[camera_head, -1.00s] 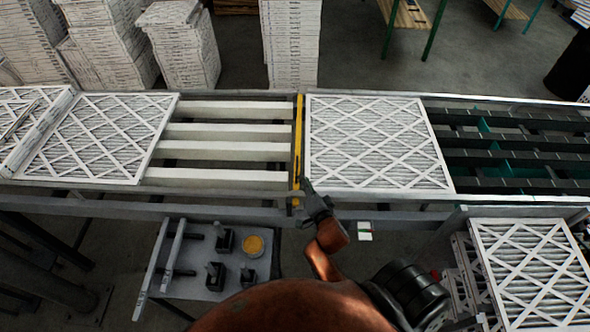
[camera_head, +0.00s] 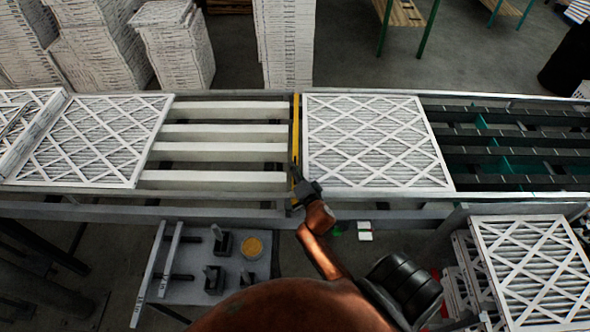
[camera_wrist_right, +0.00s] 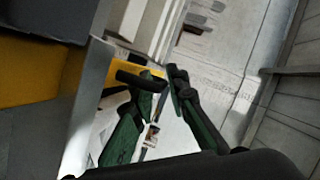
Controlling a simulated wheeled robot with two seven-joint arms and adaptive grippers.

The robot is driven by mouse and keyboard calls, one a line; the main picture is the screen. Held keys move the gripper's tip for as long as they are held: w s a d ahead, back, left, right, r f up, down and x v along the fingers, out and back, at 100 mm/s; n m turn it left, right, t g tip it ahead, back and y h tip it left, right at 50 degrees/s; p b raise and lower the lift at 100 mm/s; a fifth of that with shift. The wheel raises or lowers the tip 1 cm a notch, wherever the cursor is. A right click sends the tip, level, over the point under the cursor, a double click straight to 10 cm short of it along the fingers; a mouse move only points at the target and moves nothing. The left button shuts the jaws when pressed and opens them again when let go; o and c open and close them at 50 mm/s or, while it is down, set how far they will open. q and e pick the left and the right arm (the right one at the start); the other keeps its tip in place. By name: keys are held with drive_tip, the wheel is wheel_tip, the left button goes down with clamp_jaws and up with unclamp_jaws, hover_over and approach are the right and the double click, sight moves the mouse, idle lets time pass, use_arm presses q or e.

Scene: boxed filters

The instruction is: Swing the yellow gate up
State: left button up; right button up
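The yellow gate (camera_head: 296,125) is a narrow yellow bar lying across the conveyor, between the bare white rollers and a filter. It appears low, level with the conveyor top. My right gripper (camera_head: 296,178) is at the gate's near end, over the conveyor's near rail. In the right wrist view, the green and black fingers (camera_wrist_right: 168,82) have their tips close together by a yellow strip (camera_wrist_right: 124,72). A dark piece lies across the left fingertip. I cannot tell whether the fingers hold anything. My left gripper is out of view.
A white-framed filter (camera_head: 375,143) lies right of the gate, close to it. Another filter (camera_head: 92,140) lies left, beyond the rollers (camera_head: 222,155). A grey control panel (camera_head: 205,275) stands in front. Stacked filters (camera_head: 535,268) sit at lower right.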

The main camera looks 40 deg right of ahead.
clamp_jaws()
idle(0.5)
drive_tip(key=shift+a, duration=0.1)
